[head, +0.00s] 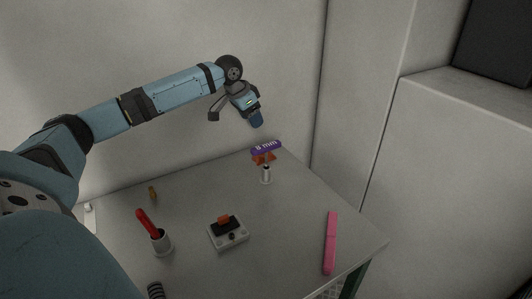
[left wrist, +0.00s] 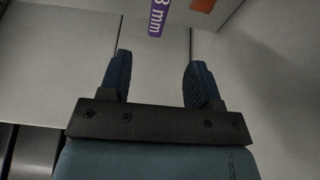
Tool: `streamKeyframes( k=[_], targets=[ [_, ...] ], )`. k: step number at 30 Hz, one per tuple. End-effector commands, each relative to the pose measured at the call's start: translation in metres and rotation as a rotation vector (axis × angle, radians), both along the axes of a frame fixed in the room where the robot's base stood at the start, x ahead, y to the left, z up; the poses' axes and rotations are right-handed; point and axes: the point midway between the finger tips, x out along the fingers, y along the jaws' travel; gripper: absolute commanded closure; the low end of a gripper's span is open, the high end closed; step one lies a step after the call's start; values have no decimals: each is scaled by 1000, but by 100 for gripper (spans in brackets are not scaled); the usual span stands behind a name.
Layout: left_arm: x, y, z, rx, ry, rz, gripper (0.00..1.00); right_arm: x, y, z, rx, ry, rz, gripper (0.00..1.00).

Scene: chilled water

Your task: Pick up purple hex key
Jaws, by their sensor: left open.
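The purple hex key (head: 266,147) has a white "8 mm" label and sits near the back corner of the table, on top of an orange piece over a small upright holder (head: 266,175). In the left wrist view the purple hex key (left wrist: 157,17) shows at the top edge, partly cut off, beyond the fingertips. My left gripper (head: 256,122) is open and empty, above and slightly left of the hex key, apart from it. In the left wrist view the two fingers of my left gripper (left wrist: 158,80) stand apart with nothing between them. My right gripper is not in view.
The grey table (head: 195,200) also holds a red-handled tool in a cup (head: 162,243), a small box with an orange switch (head: 228,232), a pink bar (head: 330,243) and a small brown item (head: 153,195). Walls stand close behind the table. An orange piece (left wrist: 203,5) shows beside the key.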

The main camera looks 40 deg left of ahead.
Motion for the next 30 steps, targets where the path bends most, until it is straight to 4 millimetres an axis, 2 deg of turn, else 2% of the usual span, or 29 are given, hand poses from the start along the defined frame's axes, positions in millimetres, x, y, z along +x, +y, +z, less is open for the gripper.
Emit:
streamKeyframes(
  k=[5,15,25,30],
  targets=[
    [3,0,-12,-2,2,1,43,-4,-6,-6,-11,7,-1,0],
    [26,-8,-70,-2,0,1,43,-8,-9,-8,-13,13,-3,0],
    [34,-11,-91,-1,1,1,43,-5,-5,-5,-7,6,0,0],
    [41,-16,-115,-1,1,1,43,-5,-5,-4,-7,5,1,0]
  ],
)
